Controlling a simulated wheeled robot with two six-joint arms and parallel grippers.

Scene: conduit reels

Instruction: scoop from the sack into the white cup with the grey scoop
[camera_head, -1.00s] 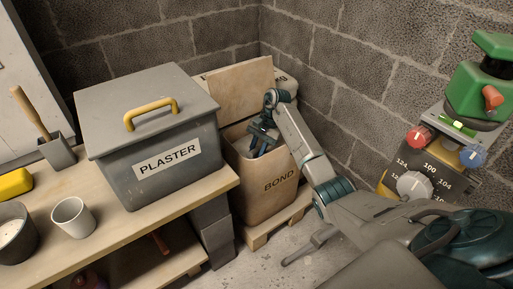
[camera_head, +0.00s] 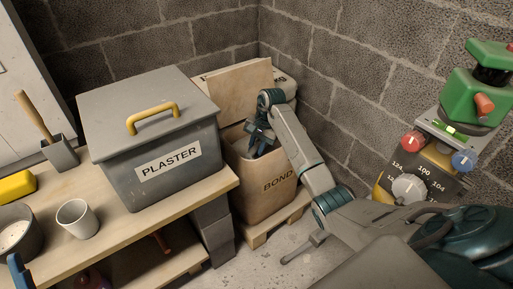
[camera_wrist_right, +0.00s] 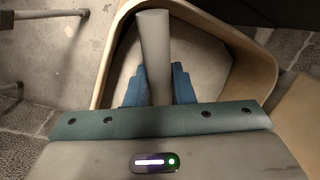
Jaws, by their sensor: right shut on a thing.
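The open paper sack marked BOND (camera_head: 262,197) stands on a low pallet right of the bench. My right gripper (camera_head: 261,141) is at the mouth of the sack, pointing down. In the right wrist view its blue fingers are shut on a grey round handle (camera_wrist_right: 155,45), which I take to be the grey scoop's. The scoop's bowl is hidden. Pale material (camera_wrist_right: 192,65) shows inside the sack's rim. The white cup (camera_head: 78,221) stands upright and apart on the bench near its front edge. A blue tip, apparently of my left gripper (camera_head: 18,272), shows at the bottom left corner.
A grey lidded PLASTER box (camera_head: 165,165) stands on the bench between cup and sack. Left are a grey tool with a wooden handle (camera_head: 60,152), a yellow block (camera_head: 17,186) and a grey bucket (camera_head: 30,240). A green-topped machine (camera_head: 470,95) stands right. Block walls enclose the corner.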

